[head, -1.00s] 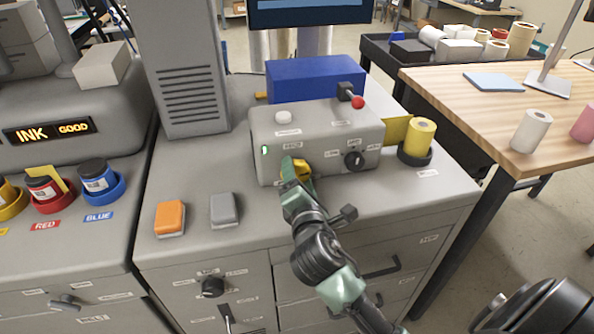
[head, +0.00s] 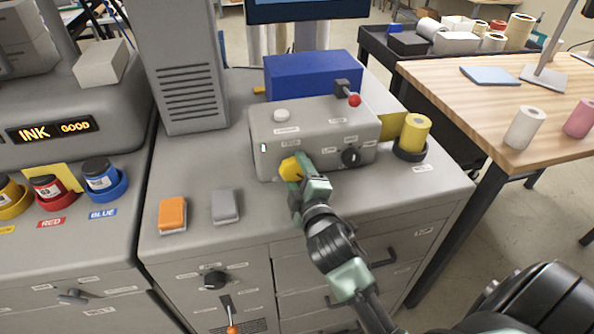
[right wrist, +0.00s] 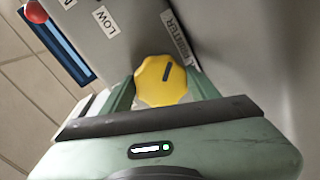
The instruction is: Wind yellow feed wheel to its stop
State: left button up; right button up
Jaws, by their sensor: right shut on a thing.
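The yellow feed wheel (head: 288,168) is a lobed knob on the front face of the grey laminator unit (head: 330,119), left of a black dial (head: 350,157). My right gripper (head: 300,170) is shut on the wheel, its green fingers covering the wheel's right side in the head view. In the right wrist view the wheel (right wrist: 160,80) sits between the two green fingers (right wrist: 162,92), with a dark mark on its face. My left gripper is not in view.
A red-tipped lever (head: 353,100) and a yellow roll (head: 414,135) stand at the unit's right. A wooden table (head: 480,110) is at right. The cabinet top in front is mostly clear.

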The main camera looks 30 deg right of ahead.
jog(key=m, duration=0.4)
jog(key=shift+f+y, duration=0.3)
jog(key=shift+y, duration=0.1)
jog(key=shift+p, duration=0.3)
jog(key=o, duration=1.3)
jog(key=shift+o, duration=0.2)
jog(key=shift+t, duration=0.3)
jog(key=shift+r, duration=0.1)
jog(key=shift+s, duration=0.15)
